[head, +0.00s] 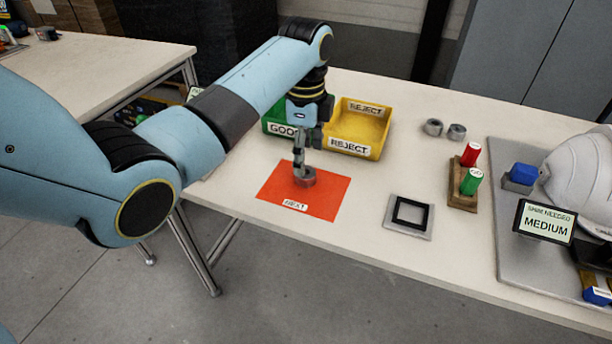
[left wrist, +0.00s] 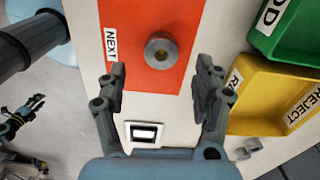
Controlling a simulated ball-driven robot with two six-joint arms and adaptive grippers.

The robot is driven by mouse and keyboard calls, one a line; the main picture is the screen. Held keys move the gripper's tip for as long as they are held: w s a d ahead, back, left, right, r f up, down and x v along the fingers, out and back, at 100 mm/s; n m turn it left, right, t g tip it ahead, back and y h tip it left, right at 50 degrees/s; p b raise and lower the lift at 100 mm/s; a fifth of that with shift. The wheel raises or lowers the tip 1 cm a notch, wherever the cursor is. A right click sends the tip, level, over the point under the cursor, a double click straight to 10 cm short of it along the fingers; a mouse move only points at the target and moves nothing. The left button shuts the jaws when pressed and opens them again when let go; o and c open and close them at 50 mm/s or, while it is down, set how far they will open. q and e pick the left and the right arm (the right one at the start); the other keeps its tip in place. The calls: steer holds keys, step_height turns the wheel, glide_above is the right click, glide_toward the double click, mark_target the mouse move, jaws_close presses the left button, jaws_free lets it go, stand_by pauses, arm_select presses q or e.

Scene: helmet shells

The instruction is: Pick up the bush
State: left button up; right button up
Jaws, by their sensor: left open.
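The bush (head: 306,180) is a short grey cylinder with a hole. It stands on the orange NEXT mat (head: 326,205) in the head view. In the left wrist view the bush (left wrist: 161,50) lies beyond the fingertips, centred between them. My left gripper (head: 299,167) points down over the bush and partly hides it. The left wrist view shows its fingers (left wrist: 160,85) wide open with nothing between them. What looks like my right gripper (left wrist: 25,115) shows small at the left edge of the left wrist view; its jaw state is unclear.
A green GOOD bin (head: 275,127) and a yellow REJECT bin (head: 372,151) stand behind the mat. To the right are a black square frame on a plate (head: 409,216), two grey rings (head: 444,130), red and green pegs (head: 464,195) and a MEDIUM sign (head: 545,222).

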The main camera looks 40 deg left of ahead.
mark_target(306, 169)
arm_select(q)
step_height(306, 169, down, 5)
steer(key=shift+f, duration=0.2)
steer(key=shift+c, duration=0.3)
steer(key=c, duration=1)
steer(key=shift+r, duration=0.2)
